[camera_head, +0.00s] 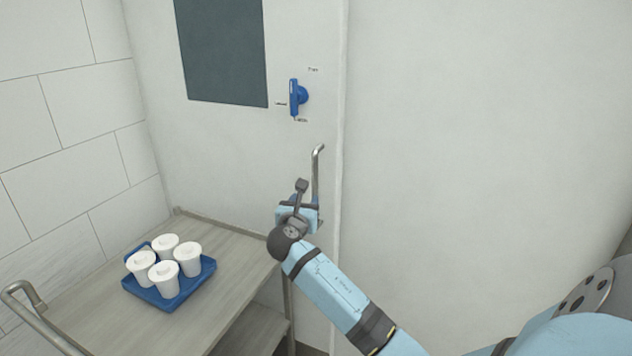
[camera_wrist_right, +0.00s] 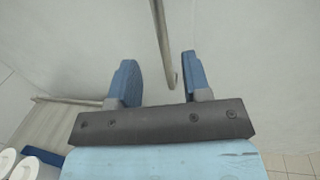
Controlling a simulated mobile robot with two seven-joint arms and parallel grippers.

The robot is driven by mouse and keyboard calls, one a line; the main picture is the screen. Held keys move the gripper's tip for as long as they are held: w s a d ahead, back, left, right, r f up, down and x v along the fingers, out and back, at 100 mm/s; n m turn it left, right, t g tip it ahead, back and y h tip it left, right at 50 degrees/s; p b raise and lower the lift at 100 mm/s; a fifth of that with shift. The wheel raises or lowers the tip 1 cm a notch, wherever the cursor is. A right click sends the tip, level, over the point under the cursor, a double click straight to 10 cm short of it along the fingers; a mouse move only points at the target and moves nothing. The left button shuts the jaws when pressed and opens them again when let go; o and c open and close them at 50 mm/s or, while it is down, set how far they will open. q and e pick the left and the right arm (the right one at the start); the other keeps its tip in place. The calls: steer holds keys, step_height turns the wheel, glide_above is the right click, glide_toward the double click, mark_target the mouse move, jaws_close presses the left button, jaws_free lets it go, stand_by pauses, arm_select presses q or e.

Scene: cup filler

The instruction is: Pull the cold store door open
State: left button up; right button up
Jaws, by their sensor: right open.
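The cold store door (camera_head: 225,150) is a white panel with a dark window (camera_head: 222,50), and it looks shut. A blue turning latch (camera_head: 297,97) stands upright on it, with small labels around it. Below the latch is a vertical metal pull handle (camera_head: 316,172). My right gripper (camera_head: 297,198) is at the handle's lower part and partly hides it. In the right wrist view my right gripper (camera_wrist_right: 161,80) is open, with the handle (camera_wrist_right: 164,45) showing between its two blue fingers. I cannot tell whether they touch it. My left gripper is out of view.
A grey cart (camera_head: 95,290) stands against the door's lower left. On it a blue tray (camera_head: 172,304) holds several white lidded cups (camera_head: 165,276). The cart's metal push bar (camera_head: 22,290) is at the left. White wall (camera_head: 480,120) fills the right side.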

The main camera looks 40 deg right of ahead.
mark_target(314, 183)
steer(key=p+x, duration=0.1)
steer(key=x, duration=1.2)
steer(key=shift+w+d, duration=0.1)
steer(key=shift+d, duration=0.05)
jaws_close()
